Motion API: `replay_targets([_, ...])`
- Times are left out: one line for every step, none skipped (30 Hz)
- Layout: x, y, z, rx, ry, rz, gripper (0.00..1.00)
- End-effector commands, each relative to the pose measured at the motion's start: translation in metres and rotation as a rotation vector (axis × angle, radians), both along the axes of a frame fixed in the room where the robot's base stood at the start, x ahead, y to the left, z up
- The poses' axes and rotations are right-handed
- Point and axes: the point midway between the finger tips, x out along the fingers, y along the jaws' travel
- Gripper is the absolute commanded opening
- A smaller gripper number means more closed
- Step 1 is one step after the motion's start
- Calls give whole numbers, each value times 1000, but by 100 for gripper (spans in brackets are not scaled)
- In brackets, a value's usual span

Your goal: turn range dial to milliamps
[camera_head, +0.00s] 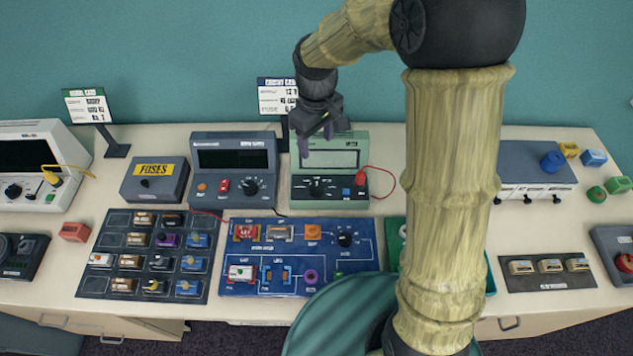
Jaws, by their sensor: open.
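The range dial (316,188) is a dark knob on the lower front panel of a pale green meter (301,196) at the middle of the bench. The meter has a light display, a blue button and a red lead plugged in at its right. The dial's markings are too small to read. My gripper (317,146) is open and hangs in front of the meter's display, above the dial and apart from it. Its fingers look purple and point downward. Nothing shows between them.
A grey power supply (232,160) with its own black knob stands close left of the meter. A blue circuit board (300,222) lies in front. A red lead (384,172) loops at the meter's right. A sign (277,97) stands behind. My arm hides part of the bench.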

Motion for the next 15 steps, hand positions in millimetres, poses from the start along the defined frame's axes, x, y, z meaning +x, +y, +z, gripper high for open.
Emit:
replay_targets([0, 0, -3, -1, 2, 0, 57])
replay_targets([0, 0, -6, -1, 2, 0, 57])
replay_targets([0, 0, -10, -1, 4, 0, 57])
replay_targets([0, 0, -13, -1, 4, 0, 57])
replay_targets([0, 0, -17, -1, 3, 0, 57])
replay_targets([-1, 0, -23, -2, 5, 1, 57])
replay_targets([-1, 0, -28, -2, 5, 1, 57])
replay_targets([-1, 0, -33, -3, 6, 1, 57])
replay_targets([-1, 0, -40, -2, 5, 1, 57])
replay_targets([-1, 0, -45, -1, 6, 0, 57])
replay_targets([-1, 0, -51, -1, 6, 0, 57])
replay_targets([-2, 0, -58, -1, 6, 0, 57])
replay_targets([-1, 0, -63, -2, 6, 0, 57])
replay_targets([-1, 0, -68, -1, 4, -1, 57])
replay_targets([-1, 0, -75, -2, 5, 0, 57])
